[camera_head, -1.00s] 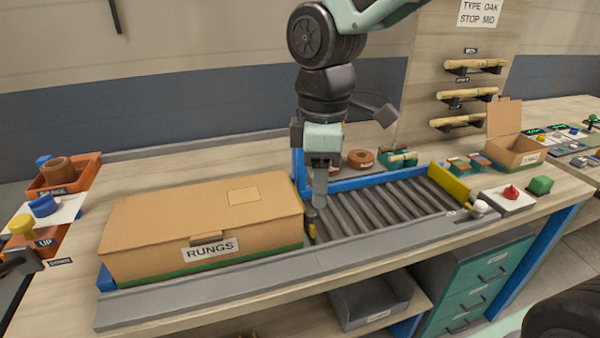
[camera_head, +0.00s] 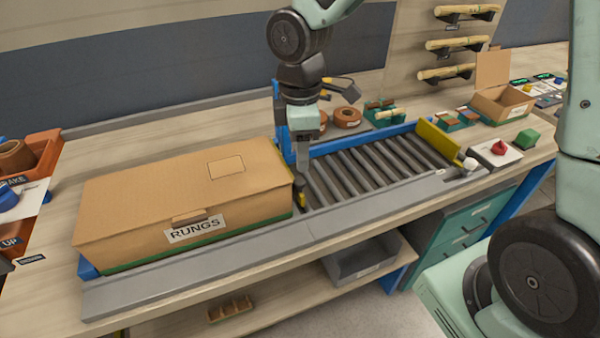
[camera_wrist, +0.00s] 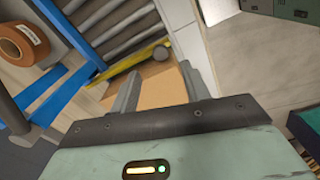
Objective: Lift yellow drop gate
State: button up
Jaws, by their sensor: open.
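A yellow bar lies low across the left end of the roller conveyor, beside the box; only a small piece of it (camera_head: 300,196) shows in the head view. In the wrist view the yellow bar (camera_wrist: 130,61) runs slanting along the rollers, with a round grey end. I take it for the drop gate. My gripper (camera_head: 302,168) points down above this end of the conveyor, close to the box's right side. In the wrist view my gripper (camera_wrist: 160,82) has its fingers apart and empty, with the bar just beyond the tips. A gap or contact there cannot be judged.
A cardboard box marked RUNGS (camera_head: 190,200) stands directly left of my gripper. A blue rail (camera_head: 350,147) runs behind the rollers (camera_head: 370,165). A yellow upright plate (camera_head: 437,143) closes the right end. A red button (camera_head: 499,147) sits beyond it.

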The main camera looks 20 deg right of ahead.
aim_at(300, 180)
notch_tip(300, 180, down, 7)
jog(key=shift+r, duration=0.15)
grip_shut()
jog(key=shift+r, duration=0.1)
